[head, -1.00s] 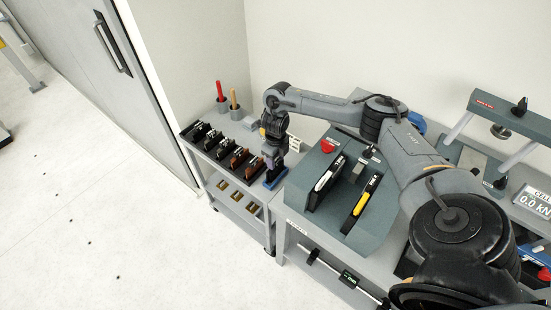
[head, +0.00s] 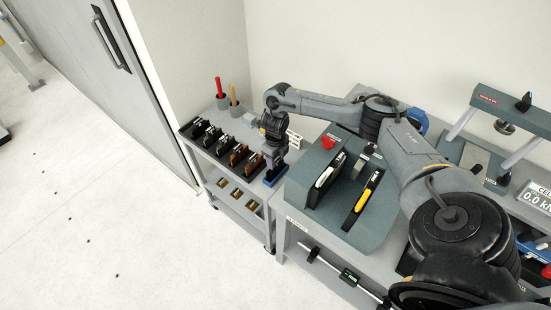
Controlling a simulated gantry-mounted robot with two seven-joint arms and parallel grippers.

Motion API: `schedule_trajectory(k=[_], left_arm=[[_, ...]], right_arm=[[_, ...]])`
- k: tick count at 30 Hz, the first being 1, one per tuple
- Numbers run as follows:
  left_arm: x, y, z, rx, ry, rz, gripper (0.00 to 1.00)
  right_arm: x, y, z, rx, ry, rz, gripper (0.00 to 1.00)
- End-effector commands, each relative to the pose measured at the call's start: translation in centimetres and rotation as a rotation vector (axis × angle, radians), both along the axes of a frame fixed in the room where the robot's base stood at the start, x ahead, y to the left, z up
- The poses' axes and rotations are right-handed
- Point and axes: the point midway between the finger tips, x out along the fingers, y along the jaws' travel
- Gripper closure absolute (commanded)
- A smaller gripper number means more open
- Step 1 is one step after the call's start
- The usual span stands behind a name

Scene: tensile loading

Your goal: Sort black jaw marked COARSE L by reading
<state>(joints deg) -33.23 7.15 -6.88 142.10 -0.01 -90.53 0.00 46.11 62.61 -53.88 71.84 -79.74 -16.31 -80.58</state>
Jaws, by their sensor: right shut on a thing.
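My right gripper (head: 274,158) points down over the near right end of the small grey side shelf. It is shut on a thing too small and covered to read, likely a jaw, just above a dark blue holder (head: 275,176). Whether the held thing touches the holder cannot be told. To its left stands a row of jaws in dark holders: black ones (head: 212,137) at the far left and reddish-brown ones (head: 238,154) nearer the gripper. No marking on them is legible. My left gripper is not in view.
Red (head: 219,88) and tan (head: 233,95) handled tools stand in cups behind the row. Brass-coloured pieces (head: 237,195) lie on the lower shelf. A grey-green console (head: 335,205) with a red knob (head: 328,142) stands close right of the gripper.

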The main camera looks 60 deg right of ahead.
Motion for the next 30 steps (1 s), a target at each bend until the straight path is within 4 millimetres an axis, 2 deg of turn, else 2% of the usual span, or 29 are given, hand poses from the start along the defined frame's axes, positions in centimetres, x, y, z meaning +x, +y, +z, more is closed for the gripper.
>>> schedule_trajectory(k=[15,16,18,21,30], left_arm=[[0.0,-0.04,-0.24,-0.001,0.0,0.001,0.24],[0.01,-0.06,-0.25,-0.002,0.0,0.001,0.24],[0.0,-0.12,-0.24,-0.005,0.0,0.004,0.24],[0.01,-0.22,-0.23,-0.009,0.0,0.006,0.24],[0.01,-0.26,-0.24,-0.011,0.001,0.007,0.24]], right_arm=[[0.08,-0.04,-0.3,0.0,-0.003,-0.001,1.0],[0.08,-0.04,-0.31,0.0,-0.002,-0.001,0.49],[0.06,-0.03,-0.32,0.0,-0.002,0.0,0.38],[0.04,-0.03,-0.34,0.0,-0.001,0.0,0.24],[-0.07,0.01,-0.41,0.0,0.002,0.0,0.24]])
